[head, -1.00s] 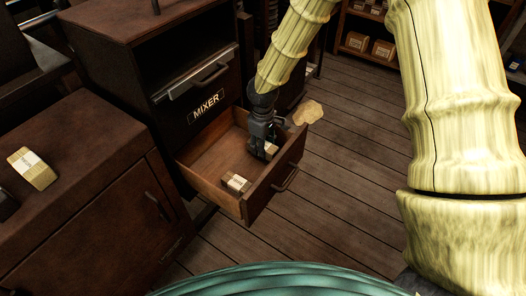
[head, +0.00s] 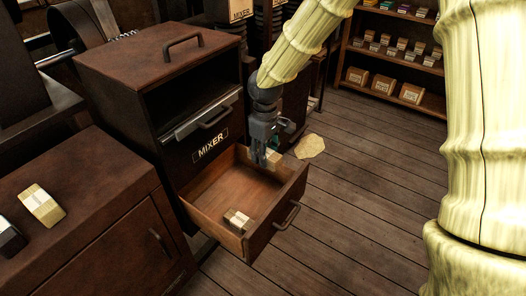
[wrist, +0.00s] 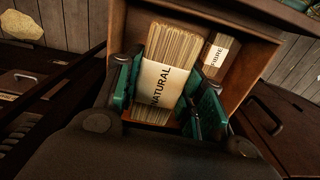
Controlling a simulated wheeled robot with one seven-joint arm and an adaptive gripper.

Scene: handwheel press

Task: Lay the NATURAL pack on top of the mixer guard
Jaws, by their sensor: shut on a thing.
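The NATURAL pack (wrist: 163,84) is a tan stack of sheets with a white band, its name readable in the wrist view. My gripper (wrist: 163,97) is shut on it, with green-padded fingers on both sides. In the head view my gripper (head: 267,157) holds the pack (head: 273,158) over the far end of the open drawer, and my fingers partly hide it. The mixer guard (head: 140,48) appears to be the dark brown box above the MIXER label, with a bar handle on its flat top. That top is otherwise bare and lies left of my gripper.
The open drawer (head: 213,199) holds another banded pack (head: 237,220), its label ending in "IBRE". A pale pack (head: 41,205) lies on the left cabinet (head: 75,220). Stocked shelves (head: 400,60) stand behind right. A pale patch (head: 310,146) lies on the floor.

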